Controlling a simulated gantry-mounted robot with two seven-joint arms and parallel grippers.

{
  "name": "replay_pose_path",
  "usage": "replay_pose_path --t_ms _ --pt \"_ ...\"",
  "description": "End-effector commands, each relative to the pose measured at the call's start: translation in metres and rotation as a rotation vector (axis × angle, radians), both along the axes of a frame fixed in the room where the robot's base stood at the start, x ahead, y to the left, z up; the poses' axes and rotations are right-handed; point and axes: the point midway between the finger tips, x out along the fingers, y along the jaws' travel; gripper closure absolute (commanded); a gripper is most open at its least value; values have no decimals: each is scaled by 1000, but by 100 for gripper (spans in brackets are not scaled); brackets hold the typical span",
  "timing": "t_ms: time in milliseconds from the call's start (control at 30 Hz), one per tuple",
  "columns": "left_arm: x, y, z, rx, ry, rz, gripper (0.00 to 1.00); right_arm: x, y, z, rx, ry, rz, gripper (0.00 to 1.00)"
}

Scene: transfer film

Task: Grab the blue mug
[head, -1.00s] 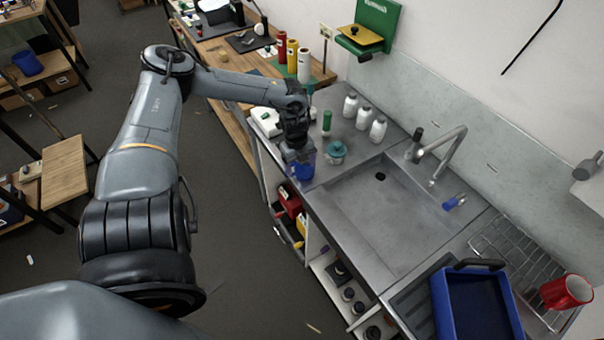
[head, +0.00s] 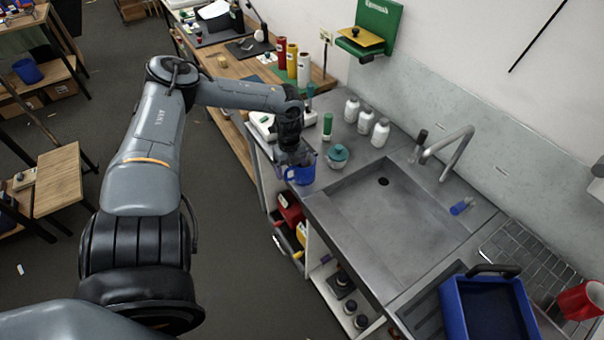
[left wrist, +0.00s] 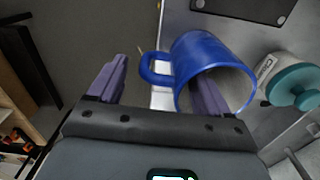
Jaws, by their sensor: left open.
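The blue mug (head: 303,175) stands at the left front corner of the metal sink counter, its top partly hidden by my left gripper (head: 294,157). In the left wrist view the mug (left wrist: 198,52) shows its open mouth, and its handle lies between the two spread fingers of my left gripper (left wrist: 158,84). The right-hand finger overlaps the mug's mouth; I cannot tell whether it is inside or in front. The left-hand finger is clear of the handle. The gripper is open and not closed on the mug. My right gripper is not in view.
A teal-lidded jar (head: 338,157) stands just right of the mug, with a green-capped bottle (head: 327,127) behind. Several white bottles (head: 366,122) line the wall side. The sink basin (head: 395,215) is empty. A blue bin (head: 490,306) and red mug (head: 580,300) are at lower right.

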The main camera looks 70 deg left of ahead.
Motion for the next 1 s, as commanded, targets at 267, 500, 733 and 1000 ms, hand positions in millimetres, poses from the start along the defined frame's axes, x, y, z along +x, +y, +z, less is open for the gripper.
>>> replay_pose_path --t_ms 267,500,733,1000 --pt "-2 1 -29 0 1 1 21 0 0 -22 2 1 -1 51" --pt "-1 1 -29 -1 -1 1 21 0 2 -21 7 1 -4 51" --pt "-1 1 -29 0 -1 1 49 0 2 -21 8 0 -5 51" --pt "-2 1 -29 0 0 1 90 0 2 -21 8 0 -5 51"
